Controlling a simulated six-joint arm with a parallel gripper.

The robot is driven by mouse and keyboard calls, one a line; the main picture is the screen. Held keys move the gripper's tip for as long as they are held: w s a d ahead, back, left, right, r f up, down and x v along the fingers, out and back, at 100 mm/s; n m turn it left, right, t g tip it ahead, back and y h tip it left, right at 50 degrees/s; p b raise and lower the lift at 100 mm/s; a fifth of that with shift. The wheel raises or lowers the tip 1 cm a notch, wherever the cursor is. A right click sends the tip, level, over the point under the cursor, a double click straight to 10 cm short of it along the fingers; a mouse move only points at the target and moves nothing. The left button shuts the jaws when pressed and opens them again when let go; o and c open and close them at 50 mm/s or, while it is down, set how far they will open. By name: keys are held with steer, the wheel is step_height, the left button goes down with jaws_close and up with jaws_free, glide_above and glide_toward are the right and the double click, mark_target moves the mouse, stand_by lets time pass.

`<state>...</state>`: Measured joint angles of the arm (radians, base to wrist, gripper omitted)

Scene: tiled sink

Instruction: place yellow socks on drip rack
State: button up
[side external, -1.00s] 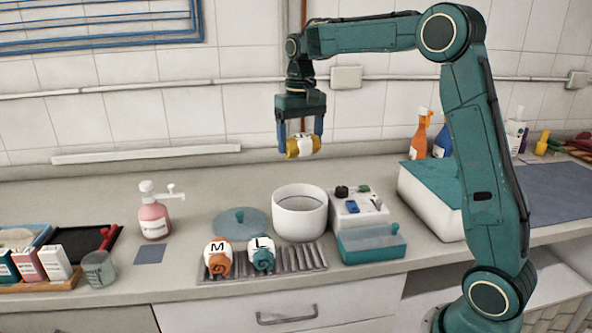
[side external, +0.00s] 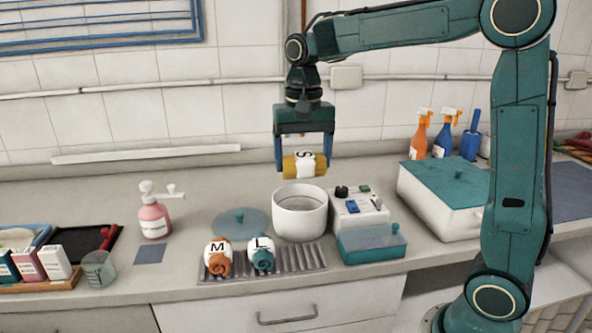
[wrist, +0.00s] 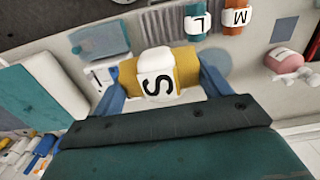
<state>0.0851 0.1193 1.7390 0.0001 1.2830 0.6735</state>
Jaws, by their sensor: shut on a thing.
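The yellow socks (side external: 304,165) are a roll with a white band marked S. My gripper (side external: 304,160) is shut on them and holds them in the air just above and behind the white round pot. In the wrist view the yellow socks (wrist: 182,70) sit between the two blue fingers. The drip rack (side external: 305,260) is a grey ribbed tray near the counter's front edge. Orange socks marked M (side external: 218,262) and teal socks marked L (side external: 262,258) lie on its left part. Its right part is bare.
The white pot (side external: 300,220) stands open behind the rack. A pink soap bottle (side external: 153,215) stands farther left.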

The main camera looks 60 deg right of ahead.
steer(key=shift+s+a, duration=0.3)
steer(key=shift+s, duration=0.05)
steer(key=shift+f, duration=0.1)
glide_above(303, 255)
step_height(303, 255, down, 16)
steer(key=shift+r, duration=0.2)
steer(key=shift+f, duration=0.1)
steer(key=shift+f, duration=2.05)
steer(key=shift+f, duration=0.1)
steer(key=o, duration=1)
steer(key=shift+r, duration=0.2)
